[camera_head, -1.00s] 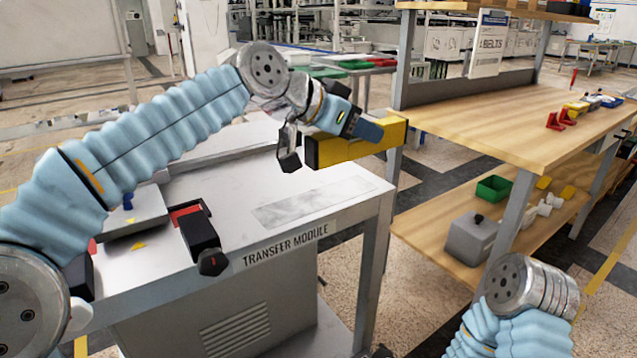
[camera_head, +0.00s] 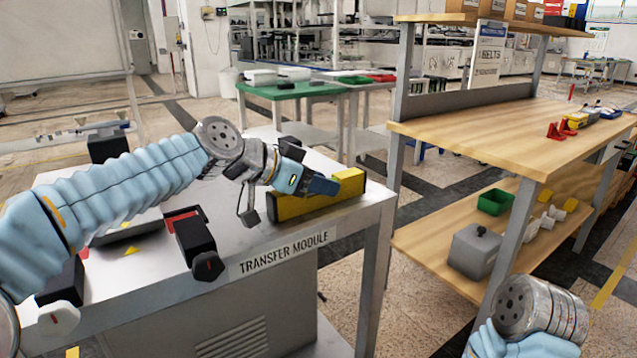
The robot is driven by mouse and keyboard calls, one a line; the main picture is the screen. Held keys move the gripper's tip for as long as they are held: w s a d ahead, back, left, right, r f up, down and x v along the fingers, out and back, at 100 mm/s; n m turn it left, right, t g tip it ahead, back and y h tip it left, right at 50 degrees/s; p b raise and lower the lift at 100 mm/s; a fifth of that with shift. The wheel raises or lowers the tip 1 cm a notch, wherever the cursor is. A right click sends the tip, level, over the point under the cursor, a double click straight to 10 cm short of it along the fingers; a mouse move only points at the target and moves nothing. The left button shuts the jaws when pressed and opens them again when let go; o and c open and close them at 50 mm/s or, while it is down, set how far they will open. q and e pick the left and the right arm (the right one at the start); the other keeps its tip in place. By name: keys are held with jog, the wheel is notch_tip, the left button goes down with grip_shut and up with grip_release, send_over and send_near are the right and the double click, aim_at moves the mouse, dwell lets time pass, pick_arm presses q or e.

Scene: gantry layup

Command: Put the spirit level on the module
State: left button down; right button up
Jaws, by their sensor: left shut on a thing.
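The yellow spirit level (camera_head: 300,203) is a long bar with a dark lower side. My left gripper (camera_head: 322,188) is shut on it near its right end. The level is at the right part of the top of the transfer module (camera_head: 236,237), close to its front right edge. Its underside looks at or just above the top; I cannot tell if it touches. My right arm shows only as a wrist part at the lower right; its gripper is out of view.
A black clamp-like fixture (camera_head: 199,246) stands at the module's front edge. A wooden workbench (camera_head: 470,135) stands to the right, with a green bin (camera_head: 495,202) and a grey box (camera_head: 474,250) on its lower shelf. A green-topped table (camera_head: 290,91) stands behind.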

pick_arm(q)
jog(key=shift+f, duration=0.15)
jog(key=c, duration=0.7)
grip_release()
jog(key=shift+a+r, duration=0.15)
jog(key=shift+r, duration=0.1)
jog(key=v, duration=1.1)
jog(key=shift+s+a+r+b, duration=0.15)
jog(key=shift+s+a+b, duration=0.1)
jog(key=shift+b, duration=0.05)
